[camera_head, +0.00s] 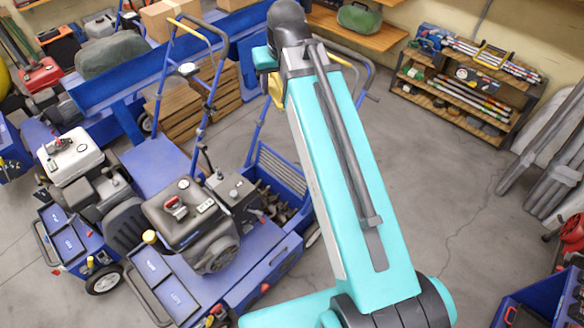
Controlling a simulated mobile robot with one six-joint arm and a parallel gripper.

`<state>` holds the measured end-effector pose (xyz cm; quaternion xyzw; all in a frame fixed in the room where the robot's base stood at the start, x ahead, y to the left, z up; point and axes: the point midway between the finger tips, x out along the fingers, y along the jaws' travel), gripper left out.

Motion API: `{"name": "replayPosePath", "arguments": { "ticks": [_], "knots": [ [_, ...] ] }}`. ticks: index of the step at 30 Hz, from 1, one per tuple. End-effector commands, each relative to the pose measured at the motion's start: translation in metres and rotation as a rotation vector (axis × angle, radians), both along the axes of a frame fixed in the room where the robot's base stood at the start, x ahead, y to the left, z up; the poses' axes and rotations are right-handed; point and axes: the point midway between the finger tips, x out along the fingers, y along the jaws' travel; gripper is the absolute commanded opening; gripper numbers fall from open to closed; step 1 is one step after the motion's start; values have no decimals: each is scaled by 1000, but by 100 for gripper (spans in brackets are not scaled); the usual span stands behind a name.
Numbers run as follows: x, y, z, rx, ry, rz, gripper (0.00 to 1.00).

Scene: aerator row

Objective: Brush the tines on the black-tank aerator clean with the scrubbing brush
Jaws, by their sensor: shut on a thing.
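The black-tank aerator (185,215) stands left of centre, with a blue deck and a dark engine tank. Its tines (290,207) show partly as dark, brownish shapes below a ribbed blue housing (281,170) at its right end. My teal arm passes just right of them and hides part of that side. My gripper is not visible; the arm rises to a dark wrist joint at the top, and its end is hidden behind or beyond that. The scrubbing brush cannot be made out.
A white-tank aerator (70,155) stands close on the left. Wooden pallets (190,110) and a blue machine lie behind. A shelf rack (465,85) stands at the back right, with grey pipes (555,150) beside it. The concrete floor (450,190) right of my arm is clear.

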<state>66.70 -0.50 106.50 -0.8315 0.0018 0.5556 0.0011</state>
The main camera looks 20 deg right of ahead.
Motion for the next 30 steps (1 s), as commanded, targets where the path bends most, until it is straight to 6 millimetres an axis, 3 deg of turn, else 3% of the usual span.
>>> {"name": "replayPosePath", "arguments": {
  "ticks": [5,16,30],
  "knots": [
    [-3,1,-11,0,2,1,30],
    [-15,5,-61,0,4,3,30],
    [-15,5,-66,0,3,4,30]
  ]
}}
